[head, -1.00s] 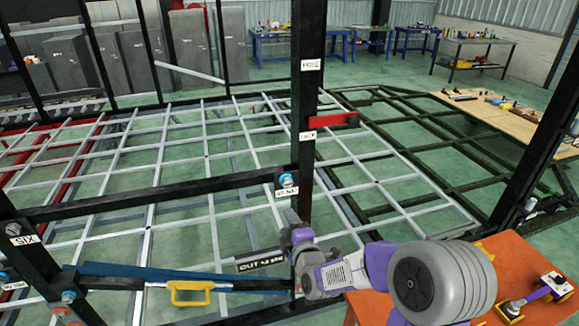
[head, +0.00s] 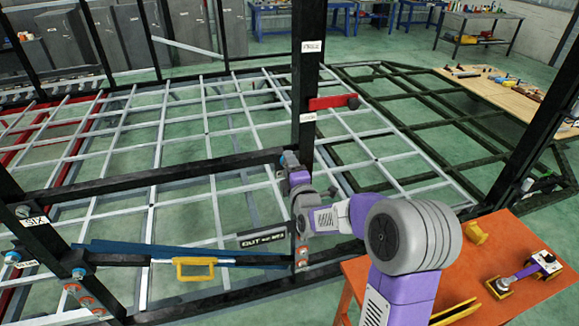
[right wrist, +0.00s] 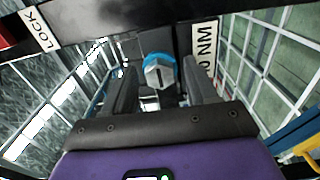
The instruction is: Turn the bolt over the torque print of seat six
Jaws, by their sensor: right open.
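The bolt (right wrist: 158,74) shows in the right wrist view as a silver hex head with a dark mark and a blue ring behind it. The torque print (right wrist: 206,50), a white label ending in "0 NM", lies just right of it. My right gripper (right wrist: 158,70) is open, with one dark finger on each side of the bolt head; whether they touch it I cannot tell. In the head view my right gripper (head: 292,168) is at the post joint and hides the print and most of the bolt. A "SIX" label (head: 34,221) is on the left post. My left gripper is out of view.
A red lever (head: 333,102) sticks out of the post above a label. A yellow handle (head: 195,269) and a blue bar (head: 150,251) lie along the lower left rail. An orange table (head: 520,250) with tools stands at the right, under my right arm.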

